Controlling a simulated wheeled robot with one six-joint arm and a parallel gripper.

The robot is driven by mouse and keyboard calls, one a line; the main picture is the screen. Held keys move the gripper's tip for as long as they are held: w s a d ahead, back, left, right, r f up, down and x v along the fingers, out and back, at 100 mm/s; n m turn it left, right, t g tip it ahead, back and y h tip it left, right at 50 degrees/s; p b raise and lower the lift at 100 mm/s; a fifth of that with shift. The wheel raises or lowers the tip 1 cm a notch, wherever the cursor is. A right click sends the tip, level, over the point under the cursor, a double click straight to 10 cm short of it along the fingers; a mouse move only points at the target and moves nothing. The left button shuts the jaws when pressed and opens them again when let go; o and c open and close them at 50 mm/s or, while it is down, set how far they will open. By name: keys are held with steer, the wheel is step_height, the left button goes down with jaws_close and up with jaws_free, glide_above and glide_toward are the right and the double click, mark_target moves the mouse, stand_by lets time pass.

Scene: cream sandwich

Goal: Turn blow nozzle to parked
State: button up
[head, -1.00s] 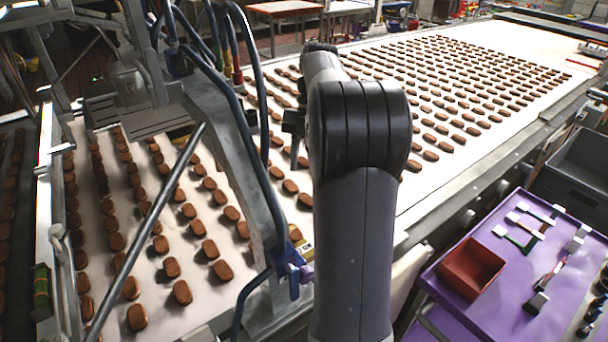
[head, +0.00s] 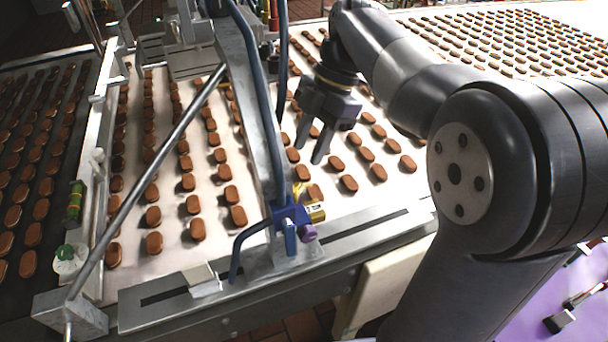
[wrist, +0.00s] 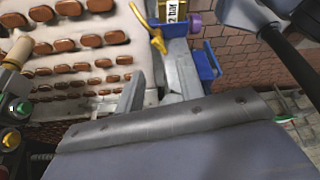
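What looks like the blow nozzle fitting is a blue block (head: 290,214) at the lower end of a grey inclined arm, over the conveyor's near edge. A purple knob (head: 308,233) and a yellow part with a printed white label (head: 315,211) sit on its right side. In the wrist view the label (wrist: 176,10), purple knob (wrist: 194,22), yellow part (wrist: 157,38) and blue part (wrist: 207,64) show at the top. My gripper (head: 309,149) points down above the biscuits, up and slightly right of the fitting. Its fingers are apart, empty, and touch nothing visible.
Rows of brown biscuits lie on the white conveyor belt (head: 172,205). A long metal rod (head: 145,180) slants across the left side. Blue hoses (head: 262,110) run down the inclined arm. A slotted metal rail (head: 335,242) lies along the near edge. A purple surface (head: 560,290) is at lower right.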

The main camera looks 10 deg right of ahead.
mark_target(294, 186)
steer(key=x, duration=0.7)
steer(key=shift+f, duration=0.3)
steer(key=shift+c, duration=0.3)
jaws_close()
